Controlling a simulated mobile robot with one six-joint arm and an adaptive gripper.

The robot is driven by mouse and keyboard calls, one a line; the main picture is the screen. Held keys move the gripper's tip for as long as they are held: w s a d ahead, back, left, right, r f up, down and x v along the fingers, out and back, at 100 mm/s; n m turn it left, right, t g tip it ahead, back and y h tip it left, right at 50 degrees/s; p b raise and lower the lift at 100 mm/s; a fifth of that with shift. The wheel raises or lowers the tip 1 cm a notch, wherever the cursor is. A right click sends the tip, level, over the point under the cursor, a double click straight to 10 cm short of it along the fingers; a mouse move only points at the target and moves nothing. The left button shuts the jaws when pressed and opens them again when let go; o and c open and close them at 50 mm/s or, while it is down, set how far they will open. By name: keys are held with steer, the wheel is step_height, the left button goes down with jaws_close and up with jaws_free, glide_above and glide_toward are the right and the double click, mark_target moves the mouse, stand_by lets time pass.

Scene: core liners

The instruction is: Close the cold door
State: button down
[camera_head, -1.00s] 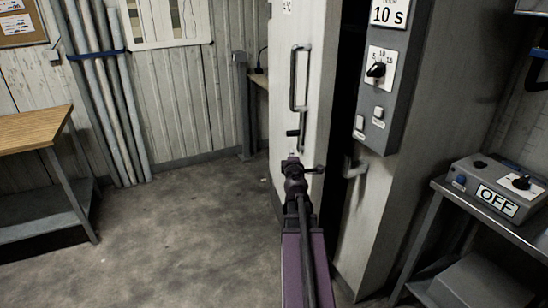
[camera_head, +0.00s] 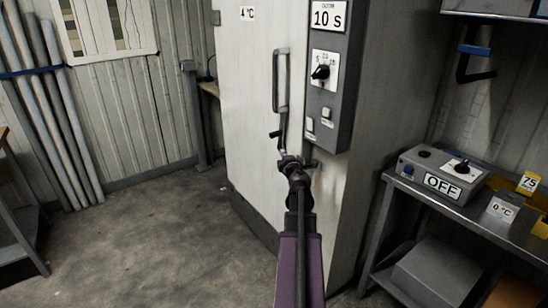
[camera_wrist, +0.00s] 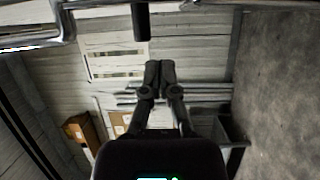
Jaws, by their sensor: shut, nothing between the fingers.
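The cold door (camera_head: 245,110) is a tall white panel labelled 4 °C, with a long metal pull handle (camera_head: 281,80). Below the handle is a small dark lever (camera_head: 281,128). The door's edge now stands close to the grey control panel side; I cannot tell whether a narrow gap remains. My gripper (camera_head: 286,158) is in front of the door, just below the lever; contact is unclear. In the wrist view my gripper (camera_wrist: 158,68) is shut and empty, with a dark bar end (camera_wrist: 140,22) above it.
The control panel (camera_head: 324,75) with a knob stands right of the door. A metal bench (camera_head: 440,205) with a grey box marked OFF (camera_head: 441,180) is at the right. Pipes (camera_head: 50,110) lean on the left wall. The floor (camera_head: 150,245) at left is clear.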

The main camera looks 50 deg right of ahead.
mark_target(303, 160)
steer(key=shift+s+d, duration=0.1)
steer(key=shift+d, duration=0.3)
steer(key=shift+a, duration=0.1)
steer(key=shift+w+a, duration=0.5)
steer(key=shift+a, duration=1.45)
steer(key=shift+s+d, duration=0.7)
steer(key=shift+s, duration=0.85)
steer(key=shift+s+d, duration=0.7)
steer(key=shift+s, duration=0.85)
steer(key=shift+s+d, duration=0.7)
steer(key=shift+s, duration=0.85)
steer(key=shift+w, duration=0.1)
